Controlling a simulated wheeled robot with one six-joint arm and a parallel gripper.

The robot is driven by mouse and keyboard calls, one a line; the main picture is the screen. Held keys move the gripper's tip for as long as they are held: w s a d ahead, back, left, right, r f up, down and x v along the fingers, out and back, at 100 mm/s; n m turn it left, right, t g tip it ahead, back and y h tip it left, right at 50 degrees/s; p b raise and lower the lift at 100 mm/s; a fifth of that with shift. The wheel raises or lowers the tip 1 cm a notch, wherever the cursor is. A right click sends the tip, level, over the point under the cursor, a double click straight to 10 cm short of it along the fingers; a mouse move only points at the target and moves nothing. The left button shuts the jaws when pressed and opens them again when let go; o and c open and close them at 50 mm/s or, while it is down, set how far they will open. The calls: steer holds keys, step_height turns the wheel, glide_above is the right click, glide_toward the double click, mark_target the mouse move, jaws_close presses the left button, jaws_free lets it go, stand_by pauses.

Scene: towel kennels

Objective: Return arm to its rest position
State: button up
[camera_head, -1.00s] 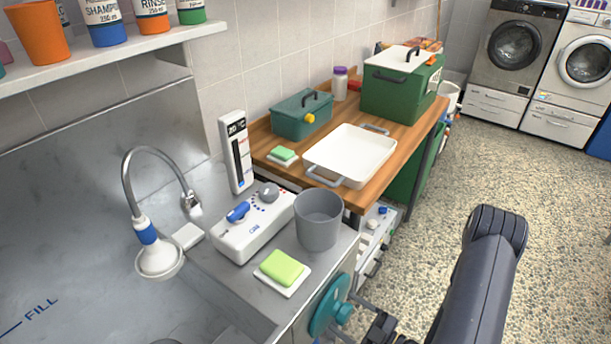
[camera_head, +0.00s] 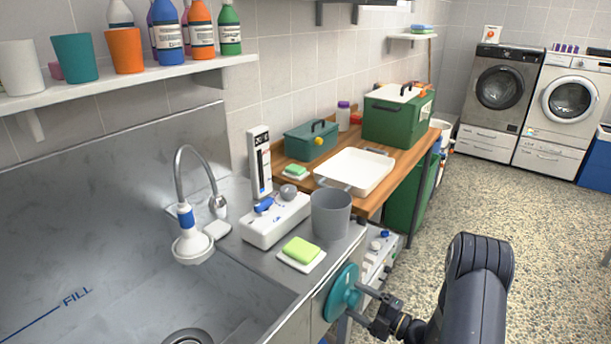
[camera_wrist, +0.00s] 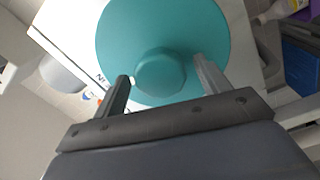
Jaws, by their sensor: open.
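My gripper (camera_head: 372,304) is at the lower middle of the head view, in front of the sink unit's right end. Its jaws face a round teal knob (camera_head: 342,292) on the unit's side panel. In the wrist view, my gripper's two fingers (camera_wrist: 160,80) are apart, one on each side of the hub of the teal knob (camera_wrist: 205,40). Nothing seems gripped; whether a finger touches the hub I cannot tell. My dark arm (camera_head: 475,290) reaches in from the lower right.
A metal sink (camera_head: 110,300) with a tap (camera_head: 190,235) is at left. A grey cup (camera_head: 330,215) and a green sponge (camera_head: 301,249) stand near the counter edge. A wooden bench (camera_head: 400,165) holds a white tray (camera_head: 355,171) and boxes. The speckled floor (camera_head: 540,230) at right is open.

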steer(key=shift+w+n+b, duration=0.1)
steer(key=shift+n+b, duration=0.9)
steer(key=shift+n, duration=1.3)
